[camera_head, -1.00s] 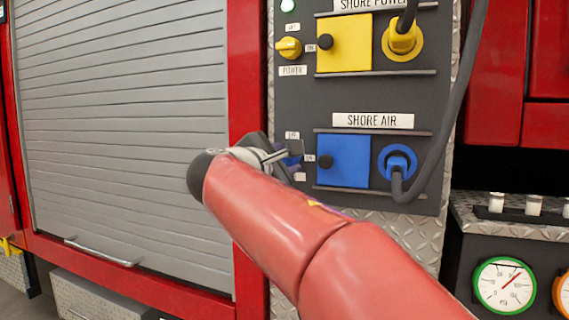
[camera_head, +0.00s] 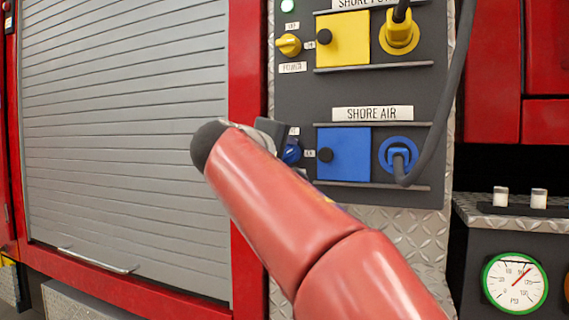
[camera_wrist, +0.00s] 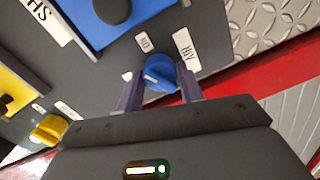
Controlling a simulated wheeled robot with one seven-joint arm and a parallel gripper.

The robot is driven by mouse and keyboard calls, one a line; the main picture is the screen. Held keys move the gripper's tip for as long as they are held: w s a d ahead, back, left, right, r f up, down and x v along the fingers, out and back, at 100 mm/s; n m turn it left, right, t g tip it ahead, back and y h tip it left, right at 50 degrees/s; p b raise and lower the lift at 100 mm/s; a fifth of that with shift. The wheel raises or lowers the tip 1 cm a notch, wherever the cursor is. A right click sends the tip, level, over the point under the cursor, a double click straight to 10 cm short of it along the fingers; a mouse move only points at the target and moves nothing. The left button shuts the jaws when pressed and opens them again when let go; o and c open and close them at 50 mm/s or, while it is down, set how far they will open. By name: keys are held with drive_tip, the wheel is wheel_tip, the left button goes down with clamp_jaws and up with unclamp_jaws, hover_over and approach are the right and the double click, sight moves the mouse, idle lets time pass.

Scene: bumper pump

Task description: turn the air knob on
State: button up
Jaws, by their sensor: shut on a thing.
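The blue air knob (camera_head: 291,152) is on the dark panel, left of the blue shore air cover; my arm partly hides it in the head view. In the wrist view the knob (camera_wrist: 159,73) sits between the two fingers of my gripper (camera_wrist: 161,90), which is shut on it. The knob's white mark points toward the left, below the "ON" label (camera_wrist: 145,42). The "AIR" label (camera_wrist: 186,52) is to the right of the knob.
The blue cover (camera_head: 343,155) and the blue air plug (camera_head: 399,156) with its grey cable are right of the knob. A yellow power knob (camera_head: 288,45) is above. A grey roller shutter (camera_head: 125,140) is at left. A pressure gauge (camera_head: 515,283) is at lower right.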

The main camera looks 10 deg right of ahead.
drive_tip(key=m+b, duration=0.2)
drive_tip(key=m, duration=0.3)
drive_tip(key=shift+y+b, duration=0.3)
drive_tip(key=shift+b, duration=0.1)
drive_tip(key=shift+s+d+m, duration=0.1)
drive_tip(key=shift+m, duration=0.3)
drive_tip(key=o, duration=1)
drive_tip(key=v, duration=0.7)
drive_tip(key=shift+s+a, duration=0.25)
drive_tip(key=shift+s, duration=0.1)
